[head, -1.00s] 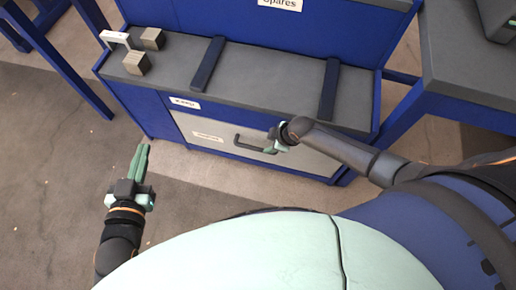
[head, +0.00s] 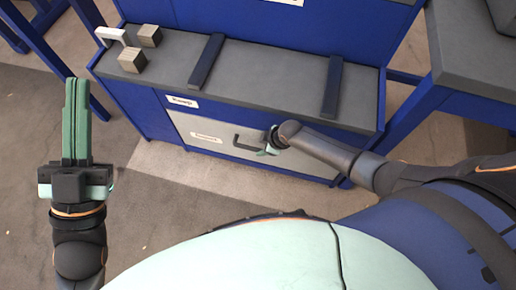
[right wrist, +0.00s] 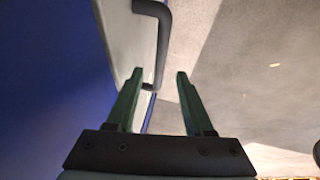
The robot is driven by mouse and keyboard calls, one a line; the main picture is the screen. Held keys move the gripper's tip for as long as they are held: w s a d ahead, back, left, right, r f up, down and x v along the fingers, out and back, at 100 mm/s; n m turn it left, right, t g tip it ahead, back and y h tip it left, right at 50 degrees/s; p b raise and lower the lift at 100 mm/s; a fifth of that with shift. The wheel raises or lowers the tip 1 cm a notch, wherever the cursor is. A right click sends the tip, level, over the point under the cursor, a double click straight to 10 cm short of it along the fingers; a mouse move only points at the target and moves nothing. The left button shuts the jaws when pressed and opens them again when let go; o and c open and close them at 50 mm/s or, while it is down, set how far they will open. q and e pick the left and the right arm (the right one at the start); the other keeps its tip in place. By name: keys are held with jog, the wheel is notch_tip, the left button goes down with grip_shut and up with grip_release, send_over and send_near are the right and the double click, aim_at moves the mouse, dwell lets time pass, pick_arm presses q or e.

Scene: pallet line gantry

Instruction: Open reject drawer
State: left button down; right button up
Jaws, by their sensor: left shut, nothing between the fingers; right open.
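The reject drawer (head: 200,127) has a light grey front with a small white label, low in the blue cabinet, and looks shut. Its dark bar handle (head: 246,147) is at the front's middle. My right gripper (head: 264,150) is open at the right end of the handle. In the right wrist view the handle (right wrist: 165,35) runs down from the top, and its near end lies between or just beyond my open fingertips (right wrist: 160,76); contact cannot be told. My left gripper (head: 76,84) is shut and empty, pointing up, left of the cabinet.
The grey cabinet top (head: 270,75) carries two dark bars (head: 206,62), two small blocks (head: 132,60) and a pale bracket (head: 110,36) at left. A grey-topped blue table (head: 475,60) stands at right. The floor before the drawer is clear.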

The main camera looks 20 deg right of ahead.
aim_at(257, 149)
jog(key=b+x, duration=0.2)
jog(key=x, duration=0.2)
pick_arm(q)
jog(key=shift+s+d+r+m+h+b, duration=0.15)
jog(key=shift+s+m+h+b, duration=0.1)
jog(key=shift+s+m+h, duration=0.35)
jog(key=shift+s+d+r+m+h+b, duration=0.1)
jog(key=shift+s+m+h+b, duration=0.15)
jog(key=shift+s+h, duration=0.35)
jog(key=shift+s+d+r+m+h+b, duration=0.15)
jog(key=shift+s+m+h, duration=0.25)
jog(key=shift+h, duration=0.4)
pick_arm(e)
jog(key=shift+w+a+f, duration=0.15)
jog(key=shift+w+f, duration=0.1)
jog(key=shift+f, duration=0.3)
grip_shut()
pick_arm(q)
jog(key=shift+w, duration=0.1)
